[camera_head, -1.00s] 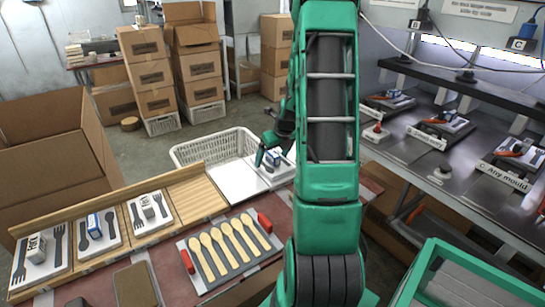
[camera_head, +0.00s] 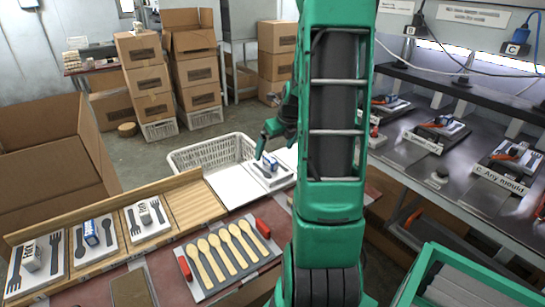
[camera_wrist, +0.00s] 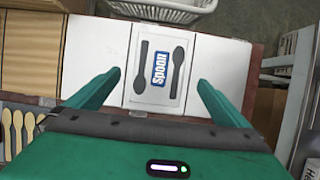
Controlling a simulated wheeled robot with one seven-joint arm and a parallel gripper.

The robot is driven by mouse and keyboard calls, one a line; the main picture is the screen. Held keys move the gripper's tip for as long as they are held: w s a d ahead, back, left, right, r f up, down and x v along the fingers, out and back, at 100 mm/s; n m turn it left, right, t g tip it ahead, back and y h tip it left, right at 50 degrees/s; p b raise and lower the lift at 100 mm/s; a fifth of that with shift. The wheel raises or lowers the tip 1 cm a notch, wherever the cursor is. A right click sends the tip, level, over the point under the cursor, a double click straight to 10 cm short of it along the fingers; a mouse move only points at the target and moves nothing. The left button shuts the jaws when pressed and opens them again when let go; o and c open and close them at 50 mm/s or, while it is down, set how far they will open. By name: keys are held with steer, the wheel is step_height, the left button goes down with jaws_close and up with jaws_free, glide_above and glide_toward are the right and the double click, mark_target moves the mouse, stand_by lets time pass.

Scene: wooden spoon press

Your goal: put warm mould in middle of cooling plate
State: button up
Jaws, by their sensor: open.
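The mould (camera_head: 266,178) is a white plate with dark spoon shapes and a blue-and-white "Spoon" block on it. It lies flat on the white cooling plate (camera_head: 226,184). In the wrist view the mould (camera_wrist: 146,88) lies on the middle one of three white sections of the cooling plate (camera_wrist: 98,50), between the two seam lines. My gripper (camera_head: 268,142) is above the mould, open and empty. In the wrist view its green fingers stand wide on either side of the mould, apart from it (camera_wrist: 158,88).
A wooden rack (camera_head: 190,202) left of the plate holds several moulds and has an empty bay. A grey tray of wooden spoons (camera_head: 228,253) lies in front. A white basket (camera_head: 213,150) stands behind. The press bench (camera_head: 430,160) with more moulds is at right.

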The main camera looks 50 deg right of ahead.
steer(key=s+a+r+n+g, duration=0.1)
steer(key=s+a+r+n, duration=0.35)
steer(key=a+n, duration=0.3)
steer(key=s+a+r+n+g, duration=0.2)
steer(key=s+a+r+n, duration=0.1)
steer(key=s+a+n, duration=0.5)
steer(key=s+a+r+n+g+y, duration=0.1)
steer(key=s+a+n, duration=0.6)
steer(key=s+n, duration=0.5)
steer(key=n, duration=0.4)
steer(key=shift+a+n, duration=0.35)
steer(key=shift+w, duration=0.1)
steer(key=shift+w+f+g, duration=0.25)
steer(key=shift+w+g, duration=0.05)
steer(key=shift+w, duration=0.45)
